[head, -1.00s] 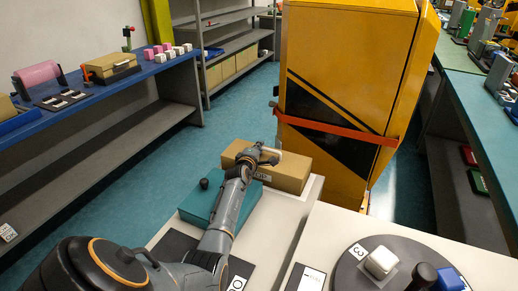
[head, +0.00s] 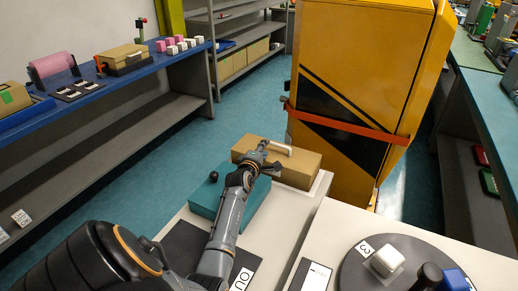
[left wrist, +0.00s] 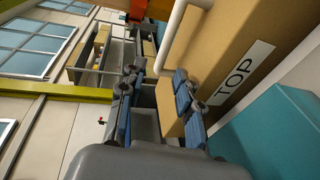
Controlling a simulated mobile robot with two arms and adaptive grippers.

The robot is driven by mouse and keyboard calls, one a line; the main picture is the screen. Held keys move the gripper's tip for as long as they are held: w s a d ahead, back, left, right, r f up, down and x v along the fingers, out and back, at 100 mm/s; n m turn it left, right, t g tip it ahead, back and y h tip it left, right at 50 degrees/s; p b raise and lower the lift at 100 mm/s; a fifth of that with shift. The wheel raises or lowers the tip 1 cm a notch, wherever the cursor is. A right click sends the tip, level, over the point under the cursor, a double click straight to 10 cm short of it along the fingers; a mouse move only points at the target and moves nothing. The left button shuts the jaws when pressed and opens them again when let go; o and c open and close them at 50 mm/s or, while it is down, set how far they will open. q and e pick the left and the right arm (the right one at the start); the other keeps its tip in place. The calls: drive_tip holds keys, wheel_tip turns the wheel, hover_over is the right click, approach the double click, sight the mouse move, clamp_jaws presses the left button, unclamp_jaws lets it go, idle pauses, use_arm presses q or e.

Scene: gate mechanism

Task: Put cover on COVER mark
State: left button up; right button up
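A tan box (head: 298,171) with a white handle (head: 274,146) stands at the far end of the light table; it looks like the cover. In the left wrist view its side (left wrist: 235,45) bears a TOP label, and the white handle (left wrist: 172,42) shows near the fingertips. My left gripper (head: 262,149) is at the box's left end, beside the handle. Its fingers (left wrist: 155,88) are apart with nothing seen between them. Contact with the box cannot be told. No mark reading COVER is legible. My right gripper is not in view.
A teal block (head: 232,205) with a black knob sits beside the box, under my left arm. A dark plate (head: 187,248) has a partly hidden label. A round dark disc (head: 362,256) holds a white block. A yellow cabinet (head: 355,80) stands close behind the box.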

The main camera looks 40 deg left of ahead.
use_arm(q)
drive_tip(key=shift+v, duration=2.8)
drive_tip(key=shift+f, duration=0.15)
